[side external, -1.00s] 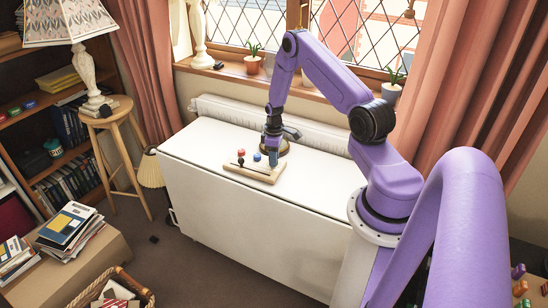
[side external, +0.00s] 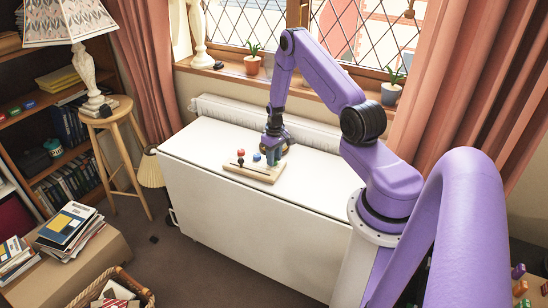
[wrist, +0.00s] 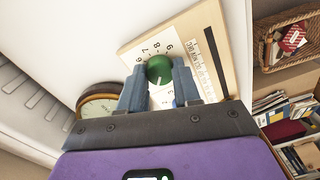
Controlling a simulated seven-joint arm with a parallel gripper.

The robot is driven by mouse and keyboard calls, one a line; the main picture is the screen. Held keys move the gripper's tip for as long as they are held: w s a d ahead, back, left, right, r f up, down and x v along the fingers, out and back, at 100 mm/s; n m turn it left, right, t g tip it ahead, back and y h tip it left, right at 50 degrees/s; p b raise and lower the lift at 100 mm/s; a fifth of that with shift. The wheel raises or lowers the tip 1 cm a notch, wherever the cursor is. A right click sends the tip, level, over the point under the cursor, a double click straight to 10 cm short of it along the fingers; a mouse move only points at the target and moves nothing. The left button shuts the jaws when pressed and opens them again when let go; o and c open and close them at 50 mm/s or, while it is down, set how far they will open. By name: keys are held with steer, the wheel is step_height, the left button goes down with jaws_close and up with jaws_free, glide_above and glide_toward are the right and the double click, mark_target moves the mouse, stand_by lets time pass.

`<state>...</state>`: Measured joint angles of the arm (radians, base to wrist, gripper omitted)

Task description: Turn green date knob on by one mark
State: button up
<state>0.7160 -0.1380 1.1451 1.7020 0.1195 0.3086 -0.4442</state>
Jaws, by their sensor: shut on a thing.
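The green date knob (wrist: 159,69) sits between my gripper's two fingers in the wrist view, over a white dial card (wrist: 152,46) with black numbers around it. My gripper (wrist: 158,82) is shut on the knob; it also shows in the side view (side external: 273,160), low over the board. The wooden board (side external: 250,172) lies on the white table top (side external: 215,145). A red knob (side external: 240,152) and a blue knob (side external: 256,157) stand on it to the left of my gripper. The fingers and palm hide part of the dial, and I cannot tell which mark the knob points to.
A round brass-rimmed dial (wrist: 98,104) stands close beside the board. A printed strip (wrist: 201,70) lies along the board. A white radiator (side external: 265,120) runs behind the table. The table's left and front parts are clear.

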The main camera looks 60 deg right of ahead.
stand_by(0.5)
steer(key=o, duration=1.1)
steer(key=shift+c, duration=0.2)
step_height(320, 180, up, 17)
steer(key=shift+d+r, duration=0.2)
steer(key=shift+d, duration=0.15)
steer(key=shift+a, duration=0.1)
